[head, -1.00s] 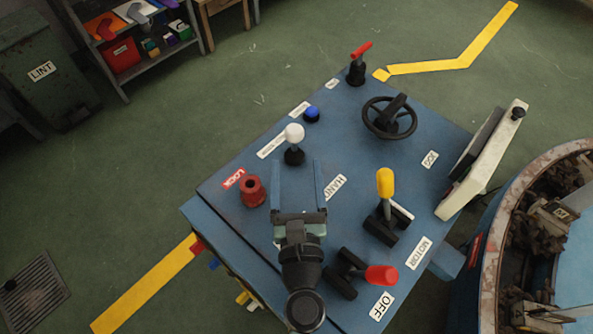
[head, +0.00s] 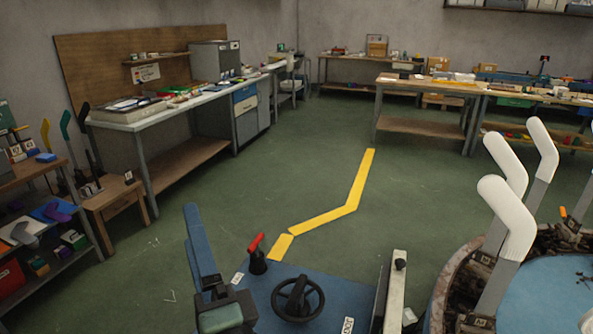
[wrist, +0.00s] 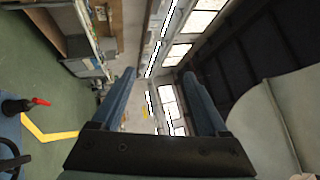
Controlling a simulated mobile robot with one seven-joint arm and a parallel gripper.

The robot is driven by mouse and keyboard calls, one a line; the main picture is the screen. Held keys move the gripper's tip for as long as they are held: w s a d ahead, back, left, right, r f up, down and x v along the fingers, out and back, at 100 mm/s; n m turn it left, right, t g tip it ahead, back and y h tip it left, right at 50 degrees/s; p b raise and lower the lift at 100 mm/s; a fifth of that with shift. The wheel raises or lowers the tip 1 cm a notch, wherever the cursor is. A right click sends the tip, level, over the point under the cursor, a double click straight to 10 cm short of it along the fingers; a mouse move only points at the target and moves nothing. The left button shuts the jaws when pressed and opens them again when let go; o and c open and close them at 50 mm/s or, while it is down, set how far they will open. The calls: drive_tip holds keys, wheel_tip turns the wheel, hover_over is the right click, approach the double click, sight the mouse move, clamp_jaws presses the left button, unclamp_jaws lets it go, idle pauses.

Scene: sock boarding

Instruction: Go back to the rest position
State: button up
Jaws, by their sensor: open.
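My gripper (head: 203,250) shows at the lower left of the head view, raised above the left side of the blue control console (head: 345,292). Its two blue fingers point upward, and nothing is between them. In the wrist view the gripper (wrist: 160,78) is open, its fingers wide apart, with windows and ceiling behind them. The console carries a red-handled valve (head: 256,252) and a black handwheel (head: 298,298). The console's lower part, with its other levers, is out of the head view.
Right of the console is a round machine (head: 462,262) with white sock forms (head: 507,215) standing upright. A shelf (head: 62,262) and small wooden stool (head: 115,208) stand at left. Workbenches line the back. The green floor (head: 240,205) with a yellow line (head: 350,195) is clear.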

drive_tip(key=s+d+r+n+t+h+p, duration=0.1)
drive_tip(key=s+d+r+n+t+h, duration=0.1)
drive_tip(key=r, duration=0.9)
drive_tip(key=s+d+r+n+t+h+p, duration=0.2)
drive_tip(key=d+r+n, duration=0.4)
drive_tip(key=r, duration=0.5)
drive_tip(key=s+d+r+n+t+h+p, duration=0.2)
drive_tip(key=s+d+r+n+t+h, duration=0.1)
drive_tip(key=r, duration=0.9)
drive_tip(key=s+d+n+h, duration=0.1)
drive_tip(key=s+n+h, duration=0.1)
drive_tip(key=h, duration=0.1)
drive_tip(key=shift+s+d+n+t, duration=0.25)
drive_tip(key=shift+d+n+t, duration=0.05)
drive_tip(key=shift+d+t, duration=0.1)
drive_tip(key=shift+a+r, duration=0.1)
